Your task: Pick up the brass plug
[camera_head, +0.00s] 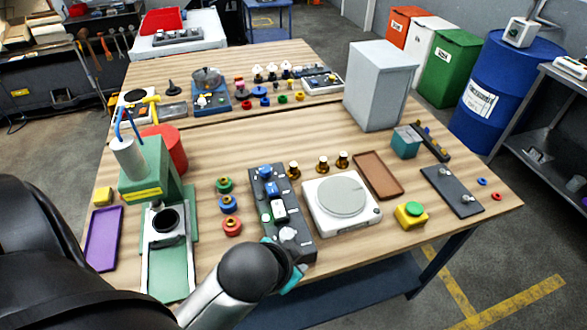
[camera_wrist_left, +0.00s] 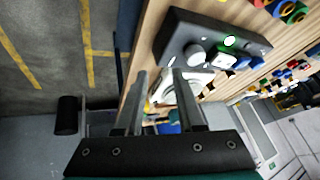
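Three small brass pieces with dark parts stand behind the white scale in the head view: a left one (camera_head: 293,170), a middle one (camera_head: 322,164) and a right one (camera_head: 342,160). I cannot tell which of them is the brass plug. My left gripper (camera_wrist_left: 160,78) is open, its two fingers apart with no held object visible between them. In the head view my left wrist and teal gripper part (camera_head: 292,280) are at the table's front edge, beside the near end of the dark control box, well short of the brass pieces. My right gripper is not in view.
The dark control box (camera_head: 302,244) and white scale (camera_head: 370,220) lie between my left gripper and the brass pieces. A brown tray (camera_head: 378,176) is right of them. A green press (camera_head: 150,172) stands left, a tall grey box (camera_head: 374,92) behind. Bare wood lies behind the brass pieces.

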